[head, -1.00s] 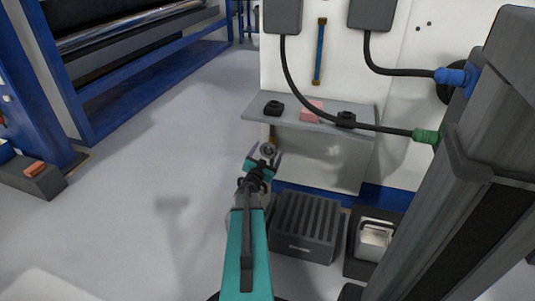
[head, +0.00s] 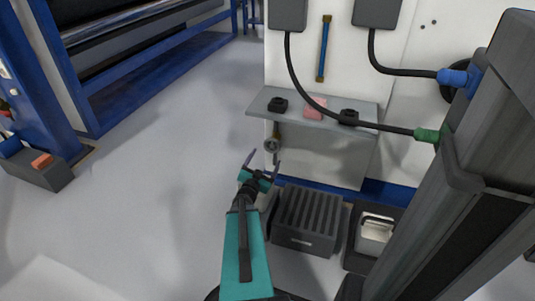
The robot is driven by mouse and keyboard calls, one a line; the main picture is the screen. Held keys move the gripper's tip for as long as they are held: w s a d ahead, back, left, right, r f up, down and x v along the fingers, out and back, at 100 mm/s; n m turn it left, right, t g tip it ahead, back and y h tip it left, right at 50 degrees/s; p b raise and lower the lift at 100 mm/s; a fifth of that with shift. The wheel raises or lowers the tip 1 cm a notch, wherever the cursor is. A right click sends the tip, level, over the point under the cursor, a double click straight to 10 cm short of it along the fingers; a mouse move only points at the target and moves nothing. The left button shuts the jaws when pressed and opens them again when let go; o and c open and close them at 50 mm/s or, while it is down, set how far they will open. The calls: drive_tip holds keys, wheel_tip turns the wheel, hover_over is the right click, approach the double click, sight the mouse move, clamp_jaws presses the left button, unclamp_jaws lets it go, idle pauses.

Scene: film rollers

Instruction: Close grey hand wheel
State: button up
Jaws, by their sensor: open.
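The grey hand wheel (head: 271,145) is a small round grey piece on a short brassy stem. It sits just below the left part of the grey shelf, in front of the white panel's left edge. My gripper (head: 264,158) is at the end of my teal arm, just below the wheel in the picture. Its two dark fingers are spread wide and nothing is between them. The right fingertip shows close to the wheel's lower edge; I cannot tell whether they touch. The wheel is small, and its turn position cannot be read.
The shelf (head: 300,107) holds two black parts and a pink block (head: 315,107). A ribbed dark crate (head: 308,219) and a bin with a white container (head: 375,236) stand right of my arm. Cables (head: 291,70) hang over the shelf.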

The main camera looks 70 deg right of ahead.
drive_tip(key=shift+s+a+p, duration=0.1)
drive_tip(key=shift+a+p, duration=0.35)
drive_tip(key=shift+a, duration=1.95)
